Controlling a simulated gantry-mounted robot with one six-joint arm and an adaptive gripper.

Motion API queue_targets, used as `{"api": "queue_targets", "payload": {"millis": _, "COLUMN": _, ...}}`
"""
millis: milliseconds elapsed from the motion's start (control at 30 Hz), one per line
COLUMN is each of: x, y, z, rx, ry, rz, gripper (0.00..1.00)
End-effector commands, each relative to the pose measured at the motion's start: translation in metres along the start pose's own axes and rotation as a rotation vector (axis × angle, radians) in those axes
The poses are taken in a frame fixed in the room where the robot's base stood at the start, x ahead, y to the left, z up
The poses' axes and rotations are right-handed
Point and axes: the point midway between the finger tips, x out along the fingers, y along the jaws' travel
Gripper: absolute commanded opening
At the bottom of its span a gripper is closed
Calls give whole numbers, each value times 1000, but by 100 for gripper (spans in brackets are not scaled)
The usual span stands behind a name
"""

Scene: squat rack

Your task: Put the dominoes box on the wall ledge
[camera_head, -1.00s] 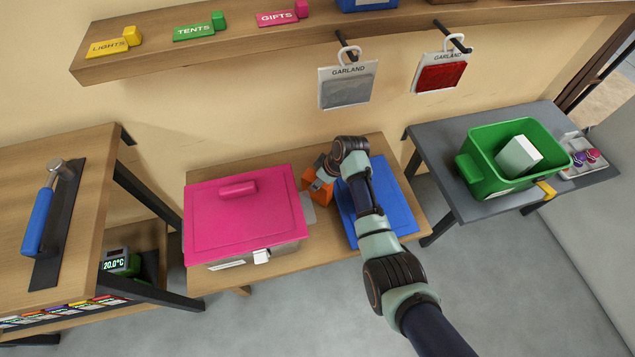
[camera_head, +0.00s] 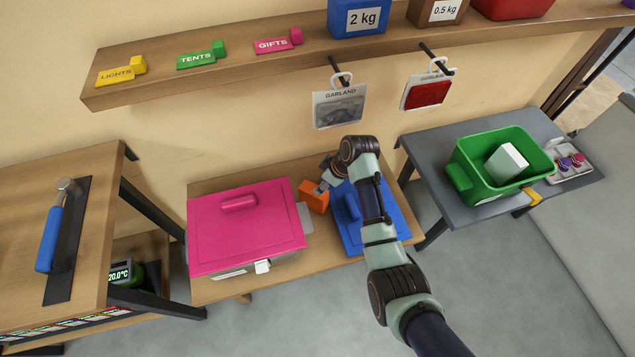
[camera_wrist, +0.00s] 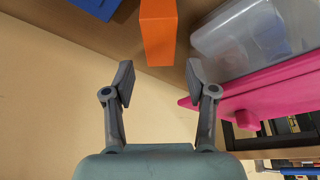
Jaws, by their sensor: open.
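A small orange box (camera_head: 314,197) stands on the wooden table between the pink-lidded box and the blue-lidded box. I see no readable label on it, so I cannot confirm that it is the dominoes box. My gripper (camera_head: 324,181) is close to it on the wall side. In the wrist view my gripper (camera_wrist: 160,82) is open and empty, and the orange box (camera_wrist: 158,32) lies beyond and between the fingertips, apart from them. The wooden wall ledge (camera_head: 330,52) runs along the wall above. A white box (camera_head: 506,162) sits in the green bin.
The ledge holds yellow, green and pink label blocks, a blue 2 kg box (camera_head: 358,18) and other boxes. Two garland packs (camera_head: 340,108) hang on hooks below it. The pink-lidded box (camera_head: 246,228) and blue lid (camera_head: 352,222) flank the orange box closely.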

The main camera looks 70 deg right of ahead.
Motion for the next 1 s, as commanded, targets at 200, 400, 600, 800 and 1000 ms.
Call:
{"api": "queue_targets", "payload": {"millis": 200, "x": -38, "y": 0, "z": -1, "rx": 1, "ry": 1, "rz": 1, "gripper": 57}}
{"api": "queue_targets", "payload": {"millis": 400, "x": -41, "y": 0, "z": 1, "rx": 0, "ry": -1, "rz": 0, "gripper": 57}}
{"api": "queue_targets", "payload": {"millis": 600, "x": -41, "y": 0, "z": 0, "rx": 0, "ry": 0, "rz": 0, "gripper": 57}}
{"api": "queue_targets", "payload": {"millis": 800, "x": -40, "y": -6, "z": -5, "rx": -7, "ry": 5, "rz": 5, "gripper": 57}}
{"api": "queue_targets", "payload": {"millis": 1000, "x": -50, "y": -126, "z": -93, "rx": -94, "ry": 130, "rz": 83, "gripper": 57}}
